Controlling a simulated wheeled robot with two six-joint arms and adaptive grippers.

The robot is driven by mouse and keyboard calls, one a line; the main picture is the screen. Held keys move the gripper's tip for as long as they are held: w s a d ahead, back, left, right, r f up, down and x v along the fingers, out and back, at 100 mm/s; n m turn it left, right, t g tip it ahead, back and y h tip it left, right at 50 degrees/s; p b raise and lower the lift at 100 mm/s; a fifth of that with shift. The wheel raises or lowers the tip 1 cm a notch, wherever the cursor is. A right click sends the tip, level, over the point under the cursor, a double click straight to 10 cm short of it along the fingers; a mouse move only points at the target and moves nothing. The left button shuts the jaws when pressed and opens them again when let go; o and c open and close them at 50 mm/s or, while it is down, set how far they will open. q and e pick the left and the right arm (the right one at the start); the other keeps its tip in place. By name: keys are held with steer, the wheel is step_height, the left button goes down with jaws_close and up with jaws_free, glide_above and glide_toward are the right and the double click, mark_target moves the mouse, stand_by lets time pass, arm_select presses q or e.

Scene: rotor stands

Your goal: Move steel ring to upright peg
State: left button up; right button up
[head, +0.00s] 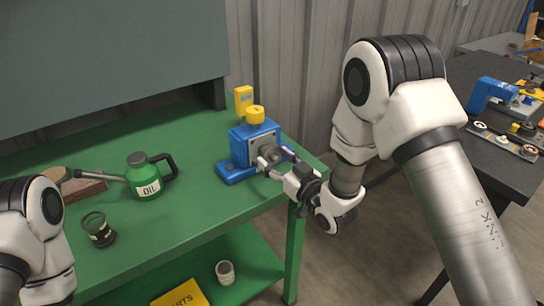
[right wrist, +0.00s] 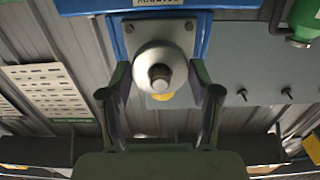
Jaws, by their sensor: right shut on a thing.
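The blue rotor stand (head: 240,155) stands near the right end of the green bench, with a yellow cap on top. A pale steel ring (right wrist: 150,60) sits around the end of a horizontal shaft (right wrist: 160,77) on the stand's grey front plate. My right gripper (head: 276,167) reaches in from the right at the stand's front. In the right wrist view its fingers (right wrist: 161,97) stand on either side of the ring, shut on it; the exact contact is hard to see. I cannot pick out an upright peg with certainty. My left gripper is out of view.
A dark table (head: 485,70) at the right holds a blue stand (head: 493,92) and a grey plate (head: 501,141) with round parts.

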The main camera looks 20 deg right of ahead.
steer(key=v, duration=0.6)
steer(key=shift+s+b, duration=0.2)
steer(key=shift+b, duration=0.1)
stand_by(1.4)
